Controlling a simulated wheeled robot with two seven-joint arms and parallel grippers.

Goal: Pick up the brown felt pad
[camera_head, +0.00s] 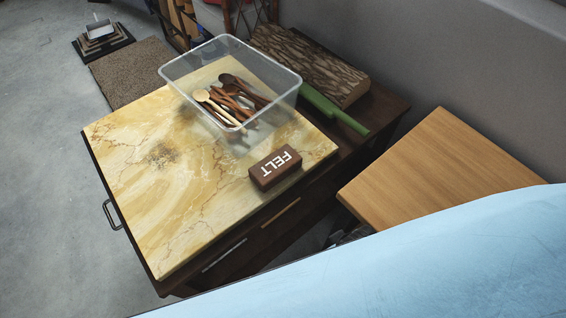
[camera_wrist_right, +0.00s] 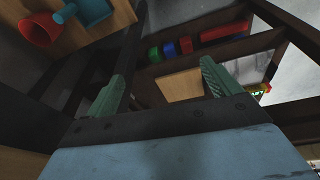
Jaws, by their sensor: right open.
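The brown felt pad (camera_head: 275,167) is a small block marked "FELT" in white. It lies in the head view on the front right part of a yellow marbled cabinet top (camera_head: 150,215), close to its edge. My right gripper (camera_wrist_right: 160,85) shows only in the right wrist view. Its two green fingers are wide apart with nothing held between them. The felt pad cannot be made out in that view. My left gripper is in neither view.
A clear bin (camera_head: 180,84) of wooden utensils stands behind the pad. A green object (camera_head: 333,110) and a bark-textured block (camera_head: 310,65) lie beyond. A wooden top (camera_head: 440,165) is at right. The wrist view shows a red funnel (camera_wrist_right: 40,29) and coloured blocks on a shelf.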

